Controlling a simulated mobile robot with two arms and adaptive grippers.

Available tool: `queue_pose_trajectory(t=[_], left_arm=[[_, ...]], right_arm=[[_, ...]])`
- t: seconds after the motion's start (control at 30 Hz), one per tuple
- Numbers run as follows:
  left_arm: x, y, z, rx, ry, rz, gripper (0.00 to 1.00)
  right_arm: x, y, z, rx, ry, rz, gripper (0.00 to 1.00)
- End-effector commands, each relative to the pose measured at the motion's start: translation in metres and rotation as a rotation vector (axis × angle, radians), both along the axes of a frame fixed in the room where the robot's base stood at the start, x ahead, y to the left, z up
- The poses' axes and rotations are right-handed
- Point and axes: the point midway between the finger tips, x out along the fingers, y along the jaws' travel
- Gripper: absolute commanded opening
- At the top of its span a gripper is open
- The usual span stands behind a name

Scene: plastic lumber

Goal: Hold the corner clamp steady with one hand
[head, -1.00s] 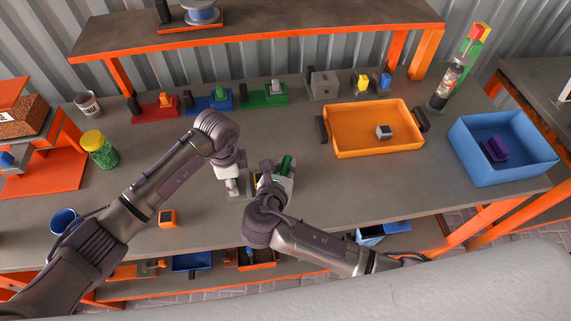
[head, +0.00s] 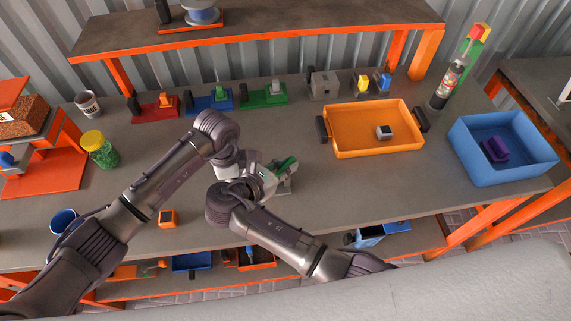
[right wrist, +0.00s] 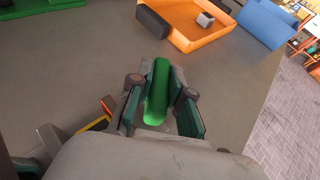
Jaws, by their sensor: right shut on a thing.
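A grey fixture (head: 284,187) with a green bar-like part (head: 287,166), seemingly the corner clamp, stands near the middle of the bench. It is largely hidden behind my right gripper and arm. My right gripper (head: 270,178) is shut on the green part; in the right wrist view the green part (right wrist: 157,92) lies between both fingers of the right gripper (right wrist: 161,88). My left gripper (head: 232,170) points down just left of the right one. Its fingers are mostly hidden, so I cannot tell whether it holds anything.
An orange tray (head: 345,150) with a grey block and a blue bin (head: 530,165) with a purple part stand to the right. Coloured fixtures (head: 263,97) line the back. Bench between clamp and tray is clear.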

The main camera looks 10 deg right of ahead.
Motion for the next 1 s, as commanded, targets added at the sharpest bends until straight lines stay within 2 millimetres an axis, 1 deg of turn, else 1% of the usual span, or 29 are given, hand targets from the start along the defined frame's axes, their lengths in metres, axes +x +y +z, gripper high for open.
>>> queue_pose_trajectory(t=[0.23, 0.27, 0.4, 0.67, 0.77, 0.87, 1.0], left_arm=[[0.0, 0.002, -0.001, 0.005, 0.003, 0.001, 0.0], [0.0, 0.002, -0.001, 0.006, 0.003, 0.001, 0.0], [0.0, 0.002, -0.001, 0.006, 0.003, 0.002, 0.0], [0.0, 0.002, -0.001, 0.006, 0.002, 0.002, 0.0], [0.0, 0.002, -0.001, 0.006, 0.002, 0.002, 0.0], [0.0, 0.002, -0.001, 0.006, 0.002, 0.002, 0.0], [0.0, 0.002, -0.001, 0.006, 0.002, 0.002, 0.0]], right_arm=[[0.0, -0.002, -0.001, -0.003, 0.001, -0.003, 0.0], [0.0, -0.002, -0.001, -0.003, 0.001, -0.003, 0.2], [0.0, -0.002, 0.0, -0.002, 0.001, -0.002, 0.43], [0.0, -0.001, 0.0, -0.001, 0.001, 0.0, 0.44], [0.0, 0.0, 0.004, 0.001, -0.001, 0.001, 0.44], [0.001, 0.0, 0.016, 0.002, -0.003, 0.001, 0.44], [0.001, 0.0, 0.043, 0.004, -0.006, 0.0, 0.44]])
